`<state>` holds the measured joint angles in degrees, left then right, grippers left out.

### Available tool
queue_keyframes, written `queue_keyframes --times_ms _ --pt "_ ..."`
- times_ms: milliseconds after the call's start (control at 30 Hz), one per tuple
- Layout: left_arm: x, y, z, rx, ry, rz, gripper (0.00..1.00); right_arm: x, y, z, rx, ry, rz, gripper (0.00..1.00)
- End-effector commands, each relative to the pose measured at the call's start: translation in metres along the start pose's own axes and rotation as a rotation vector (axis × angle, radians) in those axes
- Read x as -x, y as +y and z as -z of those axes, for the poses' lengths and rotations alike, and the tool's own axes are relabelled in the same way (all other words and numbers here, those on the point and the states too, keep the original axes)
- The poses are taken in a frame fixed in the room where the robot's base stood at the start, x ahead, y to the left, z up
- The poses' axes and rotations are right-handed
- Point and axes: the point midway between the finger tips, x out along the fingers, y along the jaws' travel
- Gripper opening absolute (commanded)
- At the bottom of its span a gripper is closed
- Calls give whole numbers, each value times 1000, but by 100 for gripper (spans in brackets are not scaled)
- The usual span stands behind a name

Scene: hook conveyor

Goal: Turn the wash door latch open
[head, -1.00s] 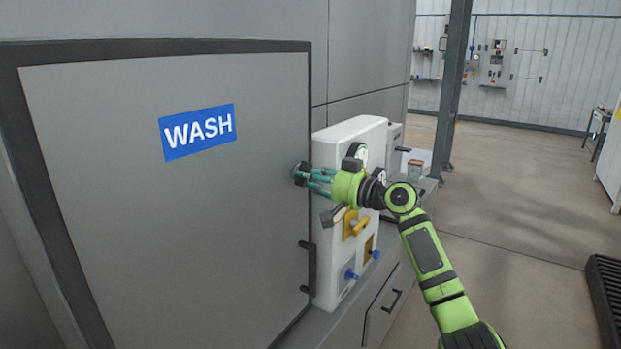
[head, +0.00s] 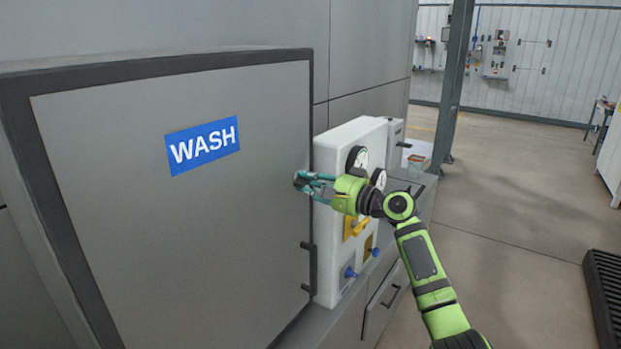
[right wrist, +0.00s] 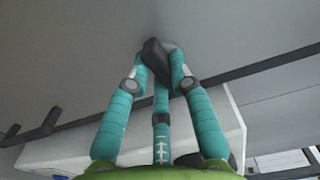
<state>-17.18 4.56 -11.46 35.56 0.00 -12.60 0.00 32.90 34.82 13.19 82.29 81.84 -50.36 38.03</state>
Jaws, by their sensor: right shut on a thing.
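The grey wash door (head: 120,240) fills the left of the head view, with a dark frame and a blue WASH sign (head: 203,145). My right gripper (head: 303,181) is at the door's right edge, level with the sign's lower part. In the right wrist view, its teal fingers (right wrist: 157,72) close around a dark latch handle (right wrist: 155,50) on the door face. The fingers hide most of the latch in the head view. My left gripper is out of view.
A white control box (head: 328,280) with gauges (head: 358,157), yellow parts and a blue knob stands just right of the door, close behind my right gripper. A dark handle (head: 308,266) sits lower on the door edge. Open floor (head: 510,220) lies to the right.

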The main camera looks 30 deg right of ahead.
Motion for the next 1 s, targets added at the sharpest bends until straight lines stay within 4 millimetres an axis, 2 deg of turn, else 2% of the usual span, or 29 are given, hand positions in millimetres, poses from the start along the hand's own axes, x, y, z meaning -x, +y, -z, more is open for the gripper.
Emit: queue_keyframes --times_ms 300,833,867,900,1000 --pt "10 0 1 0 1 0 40 1 -3 1 -111 3 5 0" --pt "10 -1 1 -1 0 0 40 0 -2 1 -133 3 5 0" --pt "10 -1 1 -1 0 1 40 0 -2 1 -133 3 6 34" --pt "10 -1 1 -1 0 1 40 0 -2 1 -132 3 5 46" --pt "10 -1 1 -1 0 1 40 0 -2 0 -131 2 4 46"
